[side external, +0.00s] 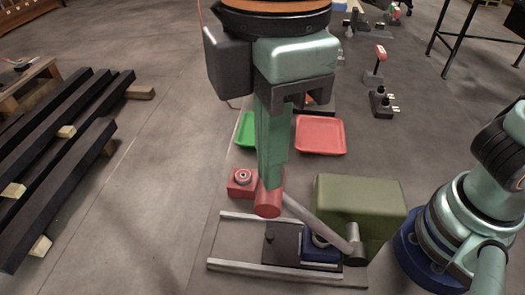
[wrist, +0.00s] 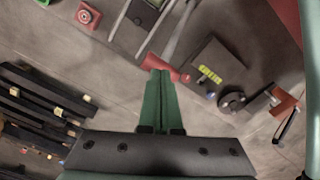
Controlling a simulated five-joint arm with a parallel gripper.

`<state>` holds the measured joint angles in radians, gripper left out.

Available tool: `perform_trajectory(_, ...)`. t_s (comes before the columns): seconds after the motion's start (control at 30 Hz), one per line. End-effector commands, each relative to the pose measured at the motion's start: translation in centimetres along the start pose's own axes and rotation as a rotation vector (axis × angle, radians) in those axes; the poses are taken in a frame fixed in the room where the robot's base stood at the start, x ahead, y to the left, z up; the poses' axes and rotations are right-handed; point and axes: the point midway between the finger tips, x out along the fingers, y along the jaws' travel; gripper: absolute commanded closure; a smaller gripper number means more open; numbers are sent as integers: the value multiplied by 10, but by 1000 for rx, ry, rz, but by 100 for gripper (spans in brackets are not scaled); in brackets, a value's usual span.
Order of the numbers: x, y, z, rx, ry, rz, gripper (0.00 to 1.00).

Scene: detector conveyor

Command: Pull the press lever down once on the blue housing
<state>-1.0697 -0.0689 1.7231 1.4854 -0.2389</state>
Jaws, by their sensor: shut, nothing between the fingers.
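The press lever is a grey rod (side external: 315,218) with a red knob (side external: 268,204) at its upper left end. It slopes down right to a grey pivot beside the blue housing (side external: 322,250), which is partly hidden behind the rod. My gripper (side external: 272,182) points down with its green fingers shut and empty, the tips right at the red knob. In the wrist view my fingertips (wrist: 160,73) are beside the red knob (wrist: 178,75). I cannot tell whether they touch it.
An olive box (side external: 362,208) stands behind the lever's right end. A red block with a ring (side external: 243,182) sits left of the knob. Silver rails (side external: 270,275) run in front. A red tray (side external: 320,135) and a green tray (side external: 245,130) lie behind. Another arm (side external: 465,220) stands at right.

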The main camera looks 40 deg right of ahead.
Motion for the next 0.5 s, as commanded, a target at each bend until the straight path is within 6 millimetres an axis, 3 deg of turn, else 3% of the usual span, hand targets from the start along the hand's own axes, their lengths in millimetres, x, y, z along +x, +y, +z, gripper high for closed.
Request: perform_trajectory(0.5,11,5,-7,0,-7,-2,100)
